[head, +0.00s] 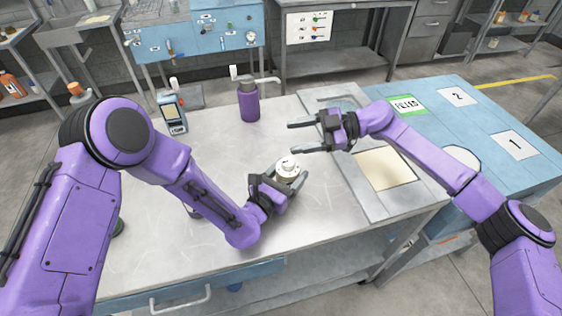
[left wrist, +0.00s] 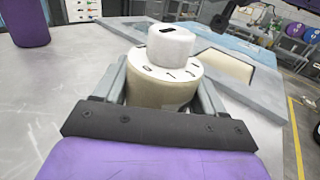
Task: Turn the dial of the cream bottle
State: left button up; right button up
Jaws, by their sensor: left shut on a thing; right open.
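The cream bottle (head: 287,171) is a squat cream-coloured body with a white dial on top that has dark marks. It stands upright at the middle of the metal table. In the left wrist view its body (left wrist: 161,92) is between my left fingers and the white dial (left wrist: 170,46) sits above them. My left gripper (head: 289,188) is shut around the body from the near side. My right gripper (head: 294,138) is open and empty, with its fingers pointing left, beyond and above the bottle. The bottle's lower part is hidden by my left gripper in the head view.
A purple pump bottle (head: 249,102) stands at the back of the table. A blue-grey device (head: 173,113) is at the back left. A grey tray (head: 398,199) with a cream pad lies to the right, beside blue panels marked FILLED, 1 and 2.

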notch_tip(320, 180, up, 2)
jog(key=s+d+m+g+y, duration=0.2)
jog(key=s+d, duration=0.1)
send_near(281, 168)
jog(key=a+r, duration=0.2)
jog(key=shift+m, duration=0.3)
jog(key=a, duration=0.2)
jog(key=s+a, duration=0.1)
jog(key=a, duration=0.2)
jog(key=s+a, duration=0.1)
jog(key=a, duration=0.1)
jog(key=shift+a, duration=0.4)
jog(key=shift+g, duration=0.3)
jog(key=c, duration=1)
